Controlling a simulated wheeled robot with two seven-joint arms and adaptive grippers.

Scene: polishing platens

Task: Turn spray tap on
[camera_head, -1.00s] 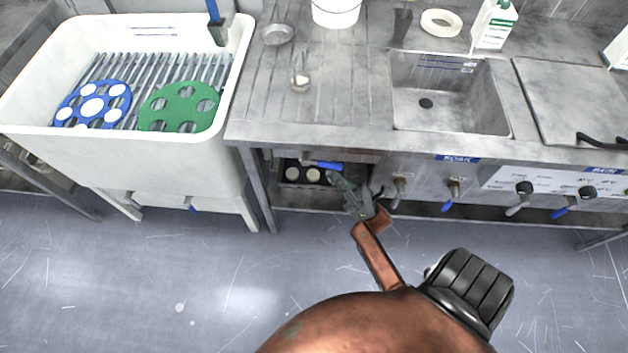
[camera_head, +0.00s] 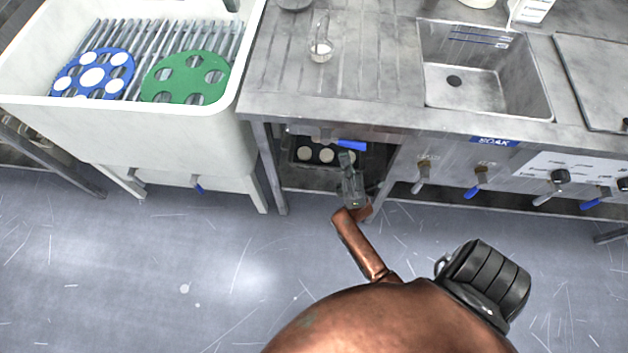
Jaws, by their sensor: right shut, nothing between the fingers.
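A blue tap lever (camera_head: 350,145) lies level under the front edge of the steel counter. No label marks it as the spray tap in this view. My right gripper (camera_head: 347,160) is shut and empty, with its fingertips pointing up just below the lever. I cannot tell whether they touch it. My right arm comes in from the bottom and hides part of the floor. My left gripper is not in view.
Several more taps hang along the panel to the right, including a blue-handled one (camera_head: 476,183) below the SOAK label (camera_head: 493,141). A dark tray (camera_head: 312,153) sits under the counter behind the gripper. A white tub (camera_head: 150,138) stands at left. The floor in front is clear.

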